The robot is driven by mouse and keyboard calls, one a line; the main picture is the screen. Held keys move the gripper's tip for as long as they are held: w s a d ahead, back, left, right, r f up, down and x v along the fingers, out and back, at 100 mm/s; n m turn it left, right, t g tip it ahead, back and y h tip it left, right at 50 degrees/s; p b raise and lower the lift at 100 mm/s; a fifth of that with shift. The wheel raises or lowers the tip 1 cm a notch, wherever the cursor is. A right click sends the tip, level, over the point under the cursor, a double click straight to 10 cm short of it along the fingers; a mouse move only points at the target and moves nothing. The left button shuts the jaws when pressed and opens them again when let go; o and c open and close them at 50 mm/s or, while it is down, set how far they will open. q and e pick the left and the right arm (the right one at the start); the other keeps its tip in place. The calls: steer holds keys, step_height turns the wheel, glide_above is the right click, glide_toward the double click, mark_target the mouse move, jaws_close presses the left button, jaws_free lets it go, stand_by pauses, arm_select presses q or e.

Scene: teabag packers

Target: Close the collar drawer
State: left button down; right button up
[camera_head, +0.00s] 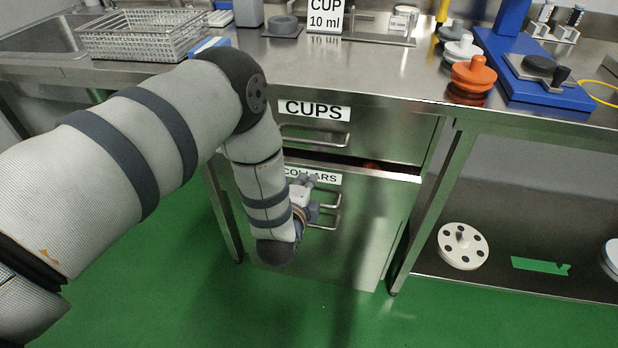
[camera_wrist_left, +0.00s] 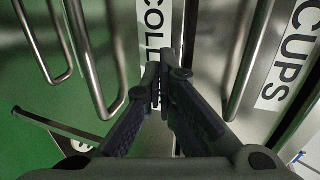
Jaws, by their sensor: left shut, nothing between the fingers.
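The collar drawer (camera_head: 375,195), a steel front labelled COLLARS, stands slightly open under the CUPS drawer (camera_head: 390,132). A dark gap shows along its top edge, with a bit of orange inside. My left gripper (camera_head: 308,181) is at the drawer front, by the COLLARS label. In the left wrist view the gripper (camera_wrist_left: 160,75) is shut and empty, its fingertips over the label (camera_wrist_left: 154,40), beside the drawer's bar handle (camera_wrist_left: 92,60) and not around it. I cannot tell whether the tips touch the front. My right gripper is out of view.
The CUPS handle (camera_head: 315,136) is just above my gripper, and another handle (camera_head: 326,219) is below. The steel counter (camera_head: 380,75) overhangs the drawers, carrying a wire basket (camera_head: 145,38) and orange collars (camera_head: 473,73). Green floor lies clear in front.

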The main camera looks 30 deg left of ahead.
mark_target(311, 166)
arm_select(q)
steer(key=shift+w+a, duration=0.15)
steer(key=shift+w, duration=0.55)
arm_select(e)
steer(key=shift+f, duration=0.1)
arm_select(q)
steer(key=shift+w, duration=0.1)
steer(key=w, duration=0.2)
steer(key=w+a+b, duration=0.1)
steer(key=w, duration=0.1)
steer(key=shift+w+f, duration=0.15)
steer(key=shift+w, duration=0.2)
steer(key=shift+w+a+r, duration=0.1)
steer(key=shift+w+r, duration=0.05)
steer(key=shift+r, duration=0.1)
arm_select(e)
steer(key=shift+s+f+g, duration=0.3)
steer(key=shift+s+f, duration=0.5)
